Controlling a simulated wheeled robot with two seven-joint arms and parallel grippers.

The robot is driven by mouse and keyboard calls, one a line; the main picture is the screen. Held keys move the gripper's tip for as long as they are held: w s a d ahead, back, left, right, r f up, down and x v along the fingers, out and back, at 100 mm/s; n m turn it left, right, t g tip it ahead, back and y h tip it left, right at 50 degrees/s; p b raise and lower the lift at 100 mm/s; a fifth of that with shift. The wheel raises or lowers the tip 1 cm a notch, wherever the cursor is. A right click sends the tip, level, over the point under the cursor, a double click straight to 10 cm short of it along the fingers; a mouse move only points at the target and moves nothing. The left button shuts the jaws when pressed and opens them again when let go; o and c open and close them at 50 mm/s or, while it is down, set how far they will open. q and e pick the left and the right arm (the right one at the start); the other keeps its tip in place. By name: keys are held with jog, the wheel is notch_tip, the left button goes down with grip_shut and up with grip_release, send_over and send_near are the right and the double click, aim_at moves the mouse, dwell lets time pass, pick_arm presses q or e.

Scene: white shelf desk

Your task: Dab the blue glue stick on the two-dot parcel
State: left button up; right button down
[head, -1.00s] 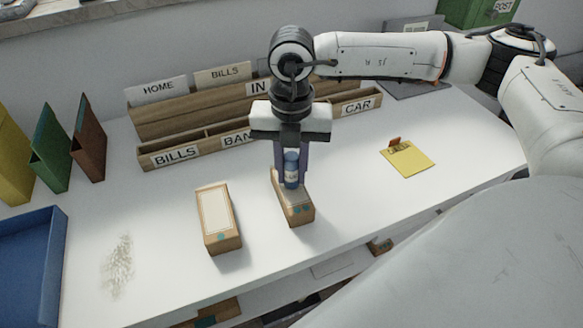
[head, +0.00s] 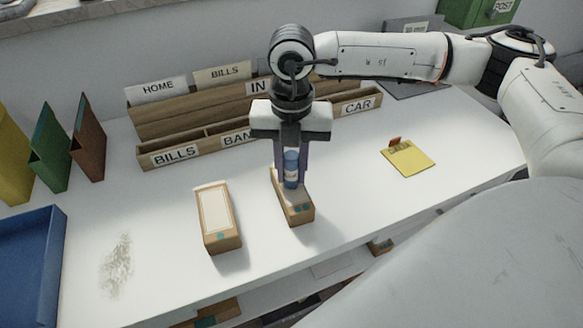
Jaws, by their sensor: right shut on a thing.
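My right gripper (head: 291,172) points straight down and is shut on the blue glue stick (head: 291,168), which it holds upright. The stick's lower end is at the top of the right-hand parcel (head: 298,214). I cannot tell whether it touches. This brown parcel has a pale top and what look like two teal dots on its near end. A second brown parcel (head: 217,222) with a white top lies to the left, with what looks like one teal dot. The gripper hides the far part of the right-hand parcel. My left gripper is not in view.
A wooden letter rack (head: 190,123) with labelled slots stands behind the gripper. A yellow note pad (head: 410,158) lies to the right. Green and brown folders (head: 88,140) and a blue tray (head: 52,262) are at the left. A pale speckled patch (head: 116,265) marks the desk.

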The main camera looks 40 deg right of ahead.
aim_at(291, 154)
jog(key=shift+s+f, duration=0.1)
jog(key=shift+f, duration=0.1)
jog(key=shift+r, duration=0.1)
jog(key=shift+r+p, duration=2.2)
jog(key=shift+r, duration=1.35)
